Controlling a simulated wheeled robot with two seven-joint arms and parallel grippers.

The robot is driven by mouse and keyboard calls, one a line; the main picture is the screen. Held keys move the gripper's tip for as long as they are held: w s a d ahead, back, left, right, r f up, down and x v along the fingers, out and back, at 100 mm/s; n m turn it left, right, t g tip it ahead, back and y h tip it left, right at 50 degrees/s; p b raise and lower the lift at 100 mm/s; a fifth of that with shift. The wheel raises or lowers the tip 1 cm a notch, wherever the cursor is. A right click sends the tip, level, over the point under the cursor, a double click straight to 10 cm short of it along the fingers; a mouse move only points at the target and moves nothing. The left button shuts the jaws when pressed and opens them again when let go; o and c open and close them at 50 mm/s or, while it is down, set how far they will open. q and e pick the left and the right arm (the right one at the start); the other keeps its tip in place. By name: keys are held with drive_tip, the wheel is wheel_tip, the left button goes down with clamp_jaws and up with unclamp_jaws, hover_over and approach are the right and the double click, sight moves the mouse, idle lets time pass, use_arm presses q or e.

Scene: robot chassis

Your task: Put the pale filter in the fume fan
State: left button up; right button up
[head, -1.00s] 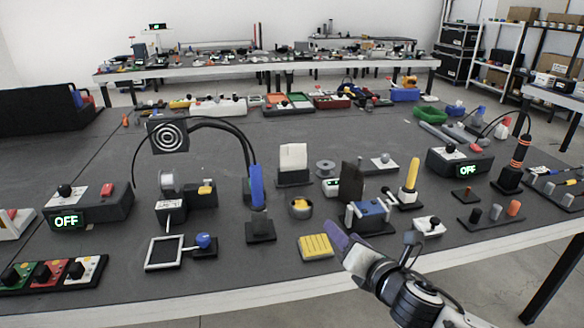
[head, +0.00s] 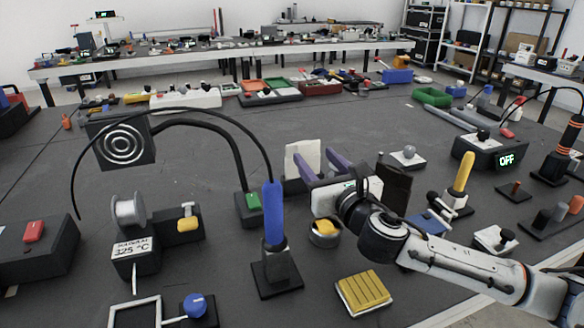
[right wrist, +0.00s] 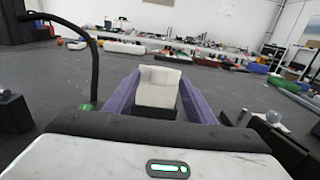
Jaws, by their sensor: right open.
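The pale filter (head: 301,157) is an off-white upright pad in a dark holder (head: 293,185) near the middle of the table. It also shows ahead in the right wrist view (right wrist: 158,87). My right gripper (head: 319,160) is open, its purple fingers pointing at the filter. In the right wrist view the fingers (right wrist: 158,82) appear on either side of the filter; I cannot tell whether they touch it. The fume fan (head: 121,141) is a black square with pale rings, at the left on a curved black hose. The left gripper is not in view.
A blue-handled iron (head: 273,212) stands upright between the fan and my arm. A wire spool (head: 128,210), a yellow sponge (head: 363,291) and a brass-coloured tip cleaner (head: 323,233) are near. A dark upright panel (head: 394,188) stands right of my gripper.

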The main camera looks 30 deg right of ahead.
sight(305, 146)
drive_tip(key=shift+b+x, duration=0.3)
drive_tip(key=shift+x, duration=4.05)
drive_tip(key=shift+f, duration=0.1)
drive_tip(key=shift+c, duration=0.4)
clamp_jaws()
